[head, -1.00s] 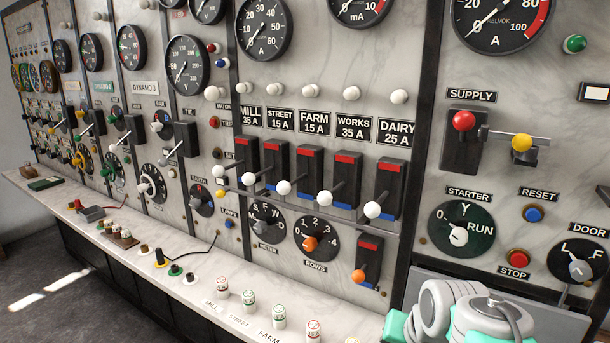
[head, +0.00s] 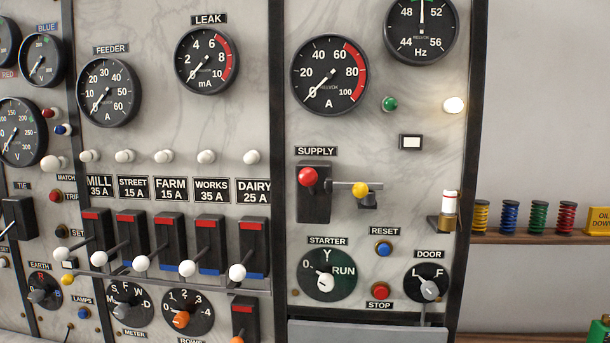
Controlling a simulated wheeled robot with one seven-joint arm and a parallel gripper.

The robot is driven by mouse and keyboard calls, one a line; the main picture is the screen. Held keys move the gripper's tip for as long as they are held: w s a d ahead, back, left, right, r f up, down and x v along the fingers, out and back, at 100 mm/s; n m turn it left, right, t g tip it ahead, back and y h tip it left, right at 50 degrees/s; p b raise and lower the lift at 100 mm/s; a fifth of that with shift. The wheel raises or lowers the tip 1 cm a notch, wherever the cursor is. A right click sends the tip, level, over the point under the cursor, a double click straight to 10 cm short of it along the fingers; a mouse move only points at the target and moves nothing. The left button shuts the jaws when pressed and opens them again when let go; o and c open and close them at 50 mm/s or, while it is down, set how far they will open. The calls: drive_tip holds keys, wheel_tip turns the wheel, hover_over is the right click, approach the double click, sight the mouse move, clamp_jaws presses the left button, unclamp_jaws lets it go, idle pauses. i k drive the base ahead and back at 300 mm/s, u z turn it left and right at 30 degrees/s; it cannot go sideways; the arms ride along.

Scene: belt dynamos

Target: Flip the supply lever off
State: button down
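The supply lever has a red ball knob (head: 308,176) on a dark upright plate (head: 313,208) under the SUPPLY label (head: 316,151), on the right-hand panel in the head view. The knob sits near the top of its plate. A short bar runs right from it to a yellow knob (head: 360,190) on a small dark bracket. My gripper is not in this view.
Below are the starter dial (head: 327,274), the blue reset button (head: 383,249), the red stop button (head: 380,291) and the door dial (head: 428,284). White-knobbed feeder levers (head: 187,268) stick out at left. Coloured coils (head: 510,218) stand on a shelf at right.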

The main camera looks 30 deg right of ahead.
sight(308, 177)
drive_tip(key=z, duration=2.6)
drive_tip(key=k, duration=0.8)
drive_tip(key=u, duration=3.1)
